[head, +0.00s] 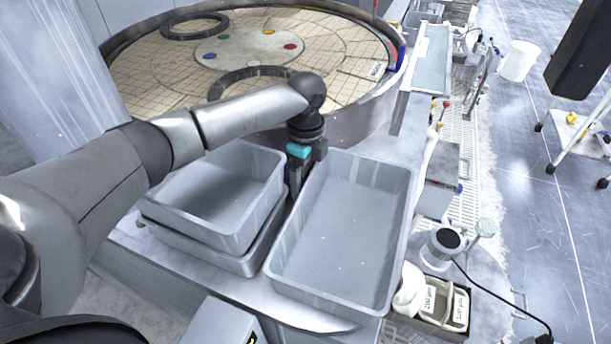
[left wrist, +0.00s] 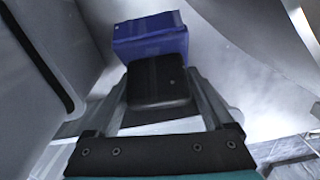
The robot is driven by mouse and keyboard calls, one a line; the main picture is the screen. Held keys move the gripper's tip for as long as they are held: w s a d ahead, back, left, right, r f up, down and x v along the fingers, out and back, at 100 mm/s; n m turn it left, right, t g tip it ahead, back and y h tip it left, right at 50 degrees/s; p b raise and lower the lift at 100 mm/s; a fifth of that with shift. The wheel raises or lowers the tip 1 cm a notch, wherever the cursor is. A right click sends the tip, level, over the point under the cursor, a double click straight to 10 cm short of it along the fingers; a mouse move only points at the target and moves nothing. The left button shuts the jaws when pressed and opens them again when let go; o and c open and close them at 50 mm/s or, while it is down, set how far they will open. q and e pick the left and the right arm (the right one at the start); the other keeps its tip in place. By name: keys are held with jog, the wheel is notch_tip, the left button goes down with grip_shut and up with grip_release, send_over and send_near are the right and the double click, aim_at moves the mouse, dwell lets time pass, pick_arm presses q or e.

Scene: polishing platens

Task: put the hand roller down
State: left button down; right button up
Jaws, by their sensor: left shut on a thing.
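My left gripper (head: 297,182) points down into the narrow gap between the stacked grey trays and the large grey tray. In the left wrist view its two fingers (left wrist: 158,84) are shut on the black part of the hand roller (left wrist: 160,78). The blue part of the roller (left wrist: 150,38) shows just beyond the black part. I cannot tell whether the roller touches the bench below. My right gripper is not in view.
The stacked trays (head: 263,238) stand left of the gripper and the large empty tray (head: 400,190) stands right, both close. The round platen rim (head: 362,122) is behind. A caddy with white bottles (head: 432,304) and a grey cylindrical device (head: 440,247) are at right.

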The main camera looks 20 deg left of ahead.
pick_arm(q)
jog(key=shift+c, duration=1)
grip_release()
jog(key=shift+s+f, duration=0.3)
jog(key=shift+f, duration=0.2)
jog(key=shift+o, duration=1)
jog(key=shift+w, duration=0.15)
jog(key=shift+r, duration=0.15)
